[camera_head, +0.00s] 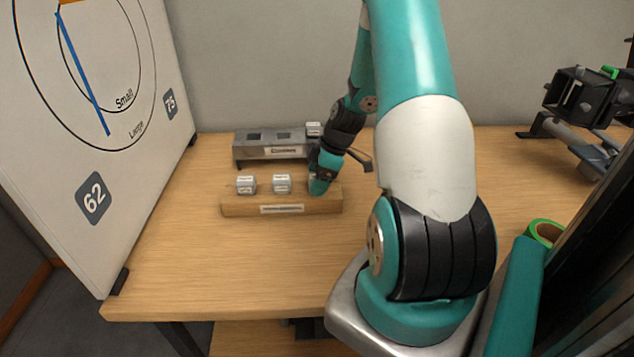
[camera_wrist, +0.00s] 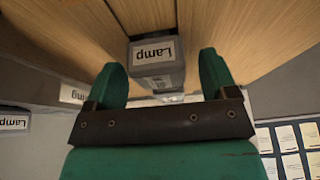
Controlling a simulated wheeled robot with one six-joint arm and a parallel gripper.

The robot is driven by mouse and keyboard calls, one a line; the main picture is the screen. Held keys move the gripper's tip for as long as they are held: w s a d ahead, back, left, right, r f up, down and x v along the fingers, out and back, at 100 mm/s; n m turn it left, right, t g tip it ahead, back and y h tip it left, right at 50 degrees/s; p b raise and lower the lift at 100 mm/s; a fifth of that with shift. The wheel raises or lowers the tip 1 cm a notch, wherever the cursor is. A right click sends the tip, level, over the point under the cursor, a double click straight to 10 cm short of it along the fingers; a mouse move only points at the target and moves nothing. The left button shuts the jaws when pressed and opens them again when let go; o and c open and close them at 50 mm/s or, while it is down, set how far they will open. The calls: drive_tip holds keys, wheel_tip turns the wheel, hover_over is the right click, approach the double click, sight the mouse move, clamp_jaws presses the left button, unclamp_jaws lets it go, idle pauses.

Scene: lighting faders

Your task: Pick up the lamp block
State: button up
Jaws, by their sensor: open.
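The lamp block (camera_wrist: 157,62) is a small grey block with a white top label reading "Lamp". In the wrist view it sits between the two green fingers of my gripper (camera_wrist: 162,66). The fingers are open, with a visible gap on either side of the block. In the head view my gripper (camera_head: 321,184) is low over the right end of the wooden holder (camera_head: 232,208). It hides most of the block there.
Two similar blocks, a left one (camera_head: 246,185) and a middle one (camera_head: 282,184), stand on the holder. Behind is a grey rack (camera_head: 245,153) with one block (camera_head: 314,129) at its right end. A white board (camera_head: 60,150) stands left. The front table is clear.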

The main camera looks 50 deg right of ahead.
drive_tip(key=c, duration=0.9)
